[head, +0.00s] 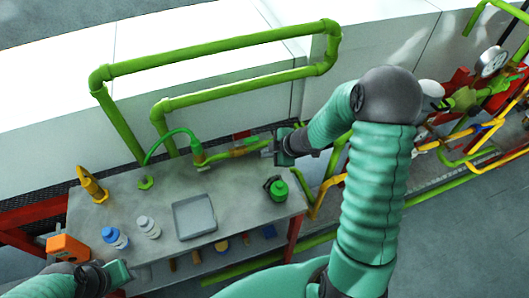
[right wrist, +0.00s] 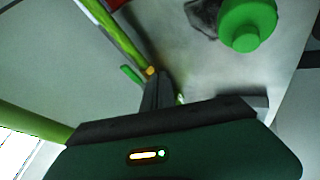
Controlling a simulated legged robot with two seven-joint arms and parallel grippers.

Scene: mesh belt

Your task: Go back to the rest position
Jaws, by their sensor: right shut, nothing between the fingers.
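My right gripper (head: 268,151) is over the back right part of the grey table, beside a green pipe piece with a yellowish part (head: 240,150). Its fingers (right wrist: 157,88) are together and empty in the right wrist view. A gap between the gripper and the pipe piece cannot be judged. My left gripper (head: 122,272) is at the lower left, in front of the table's front edge; its fingers are too small and dark to tell open from shut.
Green rails (head: 225,40) stand behind; pipes and valves (head: 480,90) are at right.

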